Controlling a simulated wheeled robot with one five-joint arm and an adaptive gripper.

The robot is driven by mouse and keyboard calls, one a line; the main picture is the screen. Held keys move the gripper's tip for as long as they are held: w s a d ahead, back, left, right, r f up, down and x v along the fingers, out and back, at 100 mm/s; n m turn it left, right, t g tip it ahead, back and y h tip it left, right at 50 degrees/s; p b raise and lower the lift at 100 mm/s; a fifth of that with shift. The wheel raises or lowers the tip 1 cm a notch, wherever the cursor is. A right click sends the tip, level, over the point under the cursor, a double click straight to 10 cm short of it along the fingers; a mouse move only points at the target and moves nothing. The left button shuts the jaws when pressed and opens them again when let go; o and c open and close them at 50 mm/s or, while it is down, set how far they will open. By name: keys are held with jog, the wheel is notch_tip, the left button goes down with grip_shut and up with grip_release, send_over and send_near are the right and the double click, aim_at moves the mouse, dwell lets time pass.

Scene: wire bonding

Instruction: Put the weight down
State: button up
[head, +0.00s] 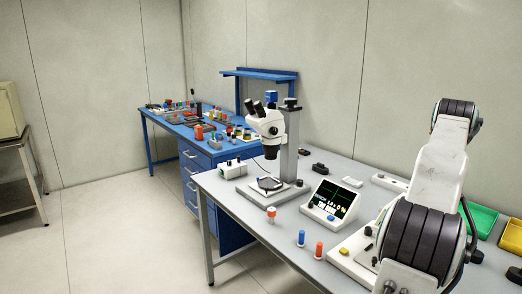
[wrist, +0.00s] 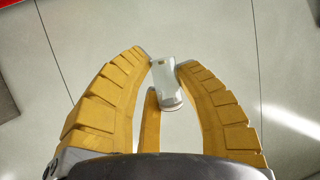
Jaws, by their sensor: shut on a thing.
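The weight (wrist: 167,86) is a small pale silver cylinder in the wrist view. My gripper (wrist: 162,62) has yellow ribbed fingers, and they are closed around the weight near their tips. The weight looks somewhat tilted in the grip. Behind it in the wrist view is only pale tiled floor or wall, with no surface touching it. In the head view neither the gripper nor the weight can be made out; my arm fills the right side there.
A grey bench (head: 226,196) carries a microscope (head: 265,126), a display unit (head: 331,201), blue and red-orange capped bottles (head: 301,238) and a green tray (head: 480,219). A blue workbench (head: 160,121) with many small items stands behind. Open floor lies at left.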

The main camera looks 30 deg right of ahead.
jog(key=shift+s+a+f, duration=0.1)
jog(key=shift+a+f, duration=0.05)
jog(key=shift+f, duration=0.4)
jog(key=shift+a+f, duration=0.15)
jog(key=shift+f, duration=0.4)
jog(key=w+a+f+n+t+y+p, duration=0.4)
jog(key=w+a+f+n+t, duration=0.25)
jog(key=w+a+f, duration=2.1)
jog(key=w+a+f+n+t+y+p, duration=0.1)
jog(key=w+a+f+n+y, duration=0.2)
jog(key=a, duration=0.8)
jog(key=w+a+f+n+t+y+p, duration=0.1)
jog(key=a+f+n+t+y+p, duration=0.3)
jog(key=a, duration=0.7)
jog(key=s+a+n+g+y+b, duration=0.1)
jog(key=s+a+g, duration=0.1)
jog(key=a, duration=0.9)
jog(key=shift+s+a+r+y, duration=0.2)
jog(key=shift+s+r+y, duration=0.1)
jog(key=shift+y, duration=0.1)
